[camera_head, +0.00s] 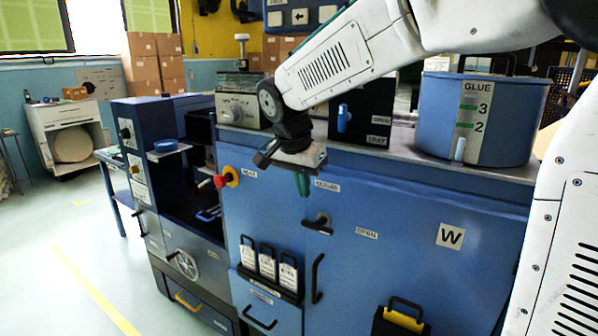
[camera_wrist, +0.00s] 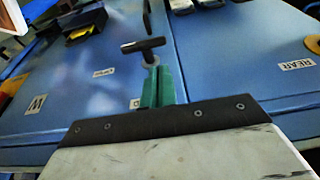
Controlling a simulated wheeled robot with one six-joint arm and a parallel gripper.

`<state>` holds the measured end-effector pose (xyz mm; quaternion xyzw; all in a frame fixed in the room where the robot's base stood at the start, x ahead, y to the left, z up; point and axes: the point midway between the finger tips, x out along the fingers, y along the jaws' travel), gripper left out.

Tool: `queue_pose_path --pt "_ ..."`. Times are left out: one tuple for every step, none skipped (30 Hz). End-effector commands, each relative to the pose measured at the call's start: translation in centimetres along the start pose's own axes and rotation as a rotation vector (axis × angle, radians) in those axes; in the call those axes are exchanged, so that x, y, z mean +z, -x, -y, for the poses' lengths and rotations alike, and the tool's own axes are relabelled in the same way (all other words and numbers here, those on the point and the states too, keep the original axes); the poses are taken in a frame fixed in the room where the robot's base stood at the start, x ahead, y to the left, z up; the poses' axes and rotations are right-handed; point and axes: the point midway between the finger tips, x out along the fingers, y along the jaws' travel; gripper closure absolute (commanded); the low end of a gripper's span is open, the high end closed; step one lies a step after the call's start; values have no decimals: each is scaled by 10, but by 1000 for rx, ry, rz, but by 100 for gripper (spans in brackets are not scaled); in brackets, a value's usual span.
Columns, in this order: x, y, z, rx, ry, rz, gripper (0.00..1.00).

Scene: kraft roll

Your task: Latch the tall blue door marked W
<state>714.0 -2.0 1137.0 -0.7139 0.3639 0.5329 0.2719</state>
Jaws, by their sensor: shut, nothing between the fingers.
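The tall blue door (camera_head: 410,270) carries a white W label (camera_head: 450,236) and looks flush with the cabinet front. Its W label also shows in the wrist view (camera_wrist: 36,104). A black T-shaped latch handle (camera_head: 318,226) sits near the door's left edge; its bar lies roughly sideways, and it also shows in the wrist view (camera_wrist: 143,46). An OPEN label (camera_head: 367,234) is to its right. My gripper (camera_head: 303,186) has green fingers, shut and empty, just above the latch. In the wrist view the fingers (camera_wrist: 160,85) overlap the handle's base; contact cannot be told. A small label beside them is partly hidden.
A vertical black pull handle (camera_head: 317,278) is below the latch. A red knob on a yellow base (camera_head: 227,178) protrudes at left. Black-handled tags (camera_head: 267,264) and a black-yellow item (camera_head: 398,318) are lower down. A blue GLUE pot (camera_head: 480,115) stands on top. Open floor lies left.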

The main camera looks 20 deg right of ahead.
Motion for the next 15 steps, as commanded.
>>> queue_pose_path --pt "0 -12 -1 5 0 2 100" --pt "0 -19 -1 5 0 2 100" --pt "0 -26 -1 4 -1 2 100" --pt "0 -32 -1 4 0 2 100" --pt "2 -37 -1 4 1 2 100" --pt "4 -43 -1 3 2 2 100" --pt "5 -47 -1 3 2 2 100" --pt "6 -51 -1 3 2 1 100" --pt "8 -56 -1 3 1 1 100" --pt "8 -58 -1 3 1 1 100" --pt "9 -60 -1 2 1 1 100" --pt "10 -63 -1 1 1 0 100" --pt "10 -64 -1 0 1 0 100" --pt "10 -66 0 0 1 0 100" --pt "11 -67 -1 0 1 0 100"
